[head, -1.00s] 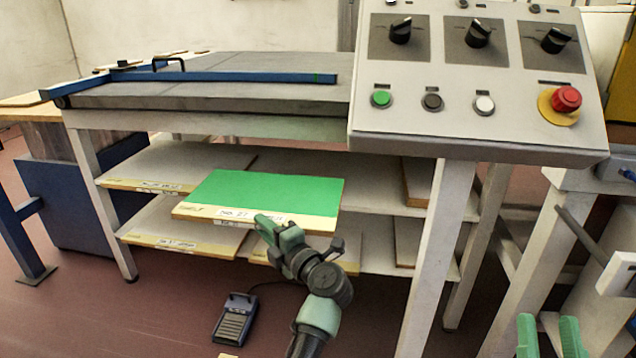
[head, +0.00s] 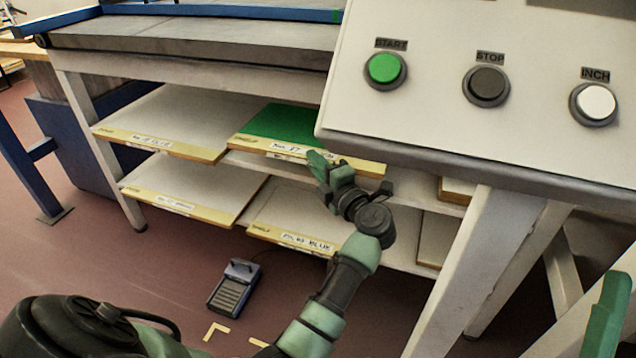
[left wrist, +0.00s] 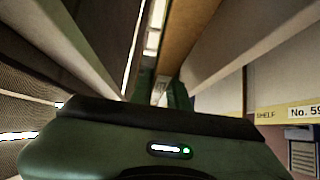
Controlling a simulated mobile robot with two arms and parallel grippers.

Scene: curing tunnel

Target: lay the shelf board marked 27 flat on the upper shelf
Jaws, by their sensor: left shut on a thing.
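The board marked 27 (head: 285,122) has a green top and a yellow front edge with a label. In the head view it lies mostly inside the upper shelf (head: 428,190), right of another board, its right part hidden by the control panel. It looks about level; I cannot tell whether it rests fully on the shelf. My left gripper (head: 322,166) is shut on its front edge. In the left wrist view the fingers (left wrist: 172,95) are dark and their hold is unclear. One green finger of my right gripper (head: 606,322) shows at the lower right.
A white-topped board (head: 185,118) lies left on the upper shelf. Two labelled boards, one left (head: 190,185) and one in the middle (head: 290,212), lie on the lower shelf. The control panel (head: 520,130) overhangs at the right. A foot pedal (head: 235,287) stands on the floor.

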